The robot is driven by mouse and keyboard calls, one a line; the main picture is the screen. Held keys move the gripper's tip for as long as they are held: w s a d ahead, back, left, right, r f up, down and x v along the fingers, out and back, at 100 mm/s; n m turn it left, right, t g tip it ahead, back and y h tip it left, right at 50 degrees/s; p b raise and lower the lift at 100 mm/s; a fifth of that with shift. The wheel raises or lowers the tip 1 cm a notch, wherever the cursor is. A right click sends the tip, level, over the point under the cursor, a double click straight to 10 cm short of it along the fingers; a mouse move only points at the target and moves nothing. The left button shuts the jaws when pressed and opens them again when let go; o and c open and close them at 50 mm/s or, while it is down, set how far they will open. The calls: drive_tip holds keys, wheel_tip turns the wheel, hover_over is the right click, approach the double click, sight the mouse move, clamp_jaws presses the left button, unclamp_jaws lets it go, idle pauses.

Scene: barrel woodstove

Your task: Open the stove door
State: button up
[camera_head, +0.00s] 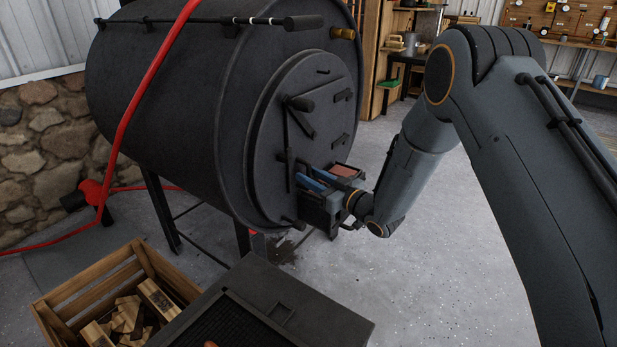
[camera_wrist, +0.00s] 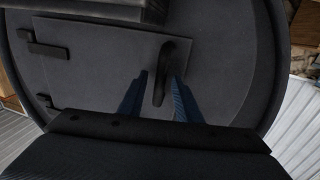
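The stove (camera_head: 160,90) is a big black barrel with a round front plate. Its dark door (camera_head: 322,118) looks shut, with two hinges on its right side in the head view. The door also fills the wrist view (camera_wrist: 90,65), hinges at left there. A dark curved handle (camera_wrist: 171,60) stands out from the door. My gripper (camera_head: 307,180) is at the lower part of the door. In the wrist view its two blue fingers (camera_wrist: 158,78) are apart, with the handle's end between them and narrow gaps visible. I cannot tell whether either finger touches it.
A wooden crate of split logs (camera_head: 128,315) stands at the lower left. A red hose or bar (camera_head: 140,90) crosses in front of the barrel. A black rod with a grip (camera_head: 303,22) sticks out above the door. The concrete floor (camera_head: 440,260) at right is clear. Shelves stand behind.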

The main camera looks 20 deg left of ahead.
drive_tip(key=shift+w+a, duration=0.2)
drive_tip(key=shift+a, duration=0.25)
drive_tip(key=shift+c, duration=0.3)
clamp_jaws()
drive_tip(key=shift+d, duration=0.1)
